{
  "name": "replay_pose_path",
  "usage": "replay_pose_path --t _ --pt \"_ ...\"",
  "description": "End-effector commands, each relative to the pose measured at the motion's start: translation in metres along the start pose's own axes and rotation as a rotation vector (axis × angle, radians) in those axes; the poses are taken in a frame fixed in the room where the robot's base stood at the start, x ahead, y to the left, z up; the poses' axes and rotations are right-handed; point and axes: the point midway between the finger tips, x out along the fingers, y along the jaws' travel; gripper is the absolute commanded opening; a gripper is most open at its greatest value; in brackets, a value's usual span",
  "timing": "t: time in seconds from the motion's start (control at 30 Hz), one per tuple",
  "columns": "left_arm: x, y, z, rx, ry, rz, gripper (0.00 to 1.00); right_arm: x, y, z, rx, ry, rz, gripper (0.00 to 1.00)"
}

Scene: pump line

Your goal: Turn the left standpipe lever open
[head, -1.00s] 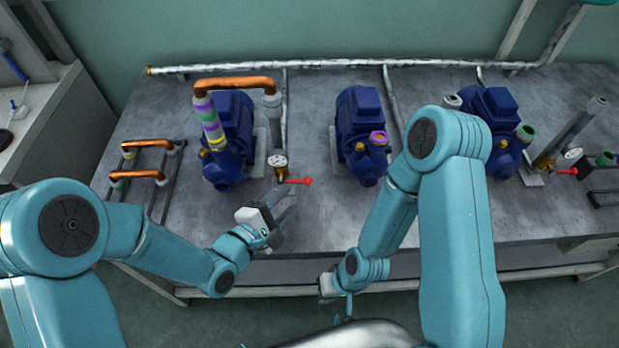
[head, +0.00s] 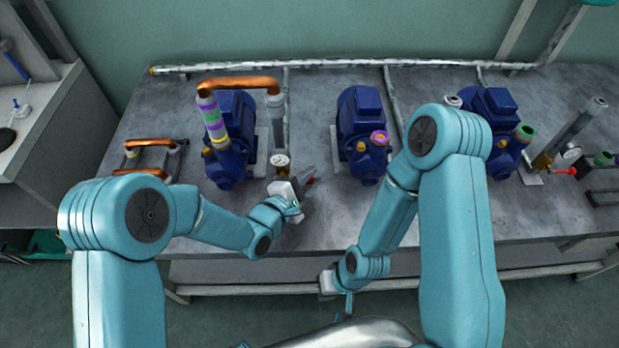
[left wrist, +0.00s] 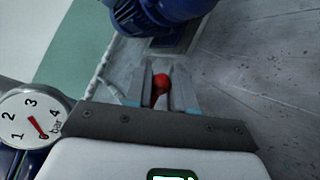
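The left standpipe (head: 275,115) is a grey upright pipe beside the left pump, under the end of a copper pipe. A gauge (head: 280,161) sits at its foot, and it also shows in the left wrist view (left wrist: 33,118). The red lever (head: 310,181) is mostly hidden by my left gripper (head: 307,180) in the head view. In the left wrist view the lever's red end (left wrist: 160,82) lies between the two fingers, with a gap beside it, so the gripper looks open around it. My right gripper (head: 328,284) hangs low at the bench's front edge, its fingers unclear.
Blue pumps stand on the bench (head: 240,228): left (head: 236,120), middle (head: 360,115) and right (head: 490,108). A copper-pipe rack (head: 150,160) is at the left. Another red lever (head: 565,171) is at the right. Bare bench lies between the left and middle pumps.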

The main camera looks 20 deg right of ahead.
Motion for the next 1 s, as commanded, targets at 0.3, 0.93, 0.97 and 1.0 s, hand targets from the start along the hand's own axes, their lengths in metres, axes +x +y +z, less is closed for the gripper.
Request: replay_pose_path --t 0.3,0.93,0.97,1.0 --pt "0.0 -0.003 -0.002 0.02 0.016 -0.014 0.0 0.003 0.001 0.0 0.0 0.0 0.0 0.0" --pt "0.002 -0.024 -0.02 0.342 0.21 -0.192 0.0 0.031 0.011 -0.001 0.0 0.0 0.0 0.0" --pt "0.002 -0.025 -0.021 0.355 0.219 -0.2 0.0 0.032 0.011 -0.001 0.0 0.0 0.0 0.0" --pt "0.002 -0.025 -0.022 0.373 0.229 -0.21 0.0 0.033 0.012 -0.001 0.0 0.0 0.0 0.0"
